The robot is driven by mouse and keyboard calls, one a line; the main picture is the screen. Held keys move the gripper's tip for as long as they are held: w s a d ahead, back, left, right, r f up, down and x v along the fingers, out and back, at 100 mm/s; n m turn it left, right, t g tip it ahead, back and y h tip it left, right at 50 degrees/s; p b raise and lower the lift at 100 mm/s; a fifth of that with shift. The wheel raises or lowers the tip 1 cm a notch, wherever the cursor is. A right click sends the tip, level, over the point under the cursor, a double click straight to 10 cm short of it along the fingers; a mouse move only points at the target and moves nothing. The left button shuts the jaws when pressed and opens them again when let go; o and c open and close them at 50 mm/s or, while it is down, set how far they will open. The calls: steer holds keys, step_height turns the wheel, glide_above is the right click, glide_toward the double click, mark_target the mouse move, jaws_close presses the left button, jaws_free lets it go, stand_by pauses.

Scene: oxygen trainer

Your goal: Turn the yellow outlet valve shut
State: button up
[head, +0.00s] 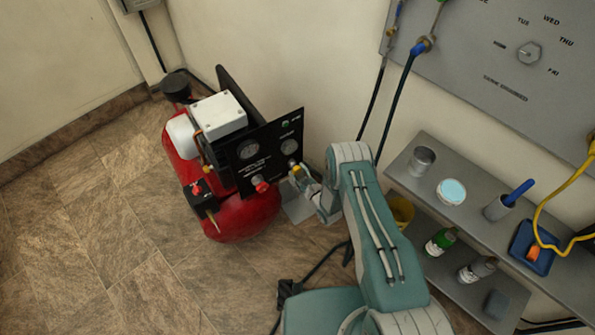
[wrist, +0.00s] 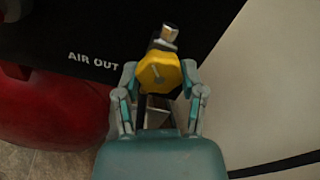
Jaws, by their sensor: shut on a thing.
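The yellow outlet valve (wrist: 158,73) is a faceted knob on a metal stem, beside the words "AIR OUT" on the black panel (wrist: 60,25). In the head view the yellow valve (head: 296,169) shows small at the panel's lower right corner. My gripper (wrist: 160,82) has one finger on each side of the knob and is shut on it. In the head view my gripper (head: 303,177) reaches the valve from the right, and its fingers partly hide it. The panel belongs to the red compressor (head: 243,218).
A red knob (head: 261,187) and gauges sit on the panel left of the valve. A grey shelf (head: 405,186) with a cup, jars and bottles stands to the right. Dark hoses hang behind my arm. The tiled floor (head: 90,235) at left is clear.

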steer(key=shift+s+d+f+m, duration=0.2)
steer(key=shift+f+m, duration=0.15)
steer(key=shift+m, duration=0.25)
steer(key=o, duration=1.1)
steer(key=shift+o, duration=0.2)
steer(key=shift+w+r, duration=0.1)
steer(key=shift+a+r, duration=0.1)
steer(key=v, duration=1.2)
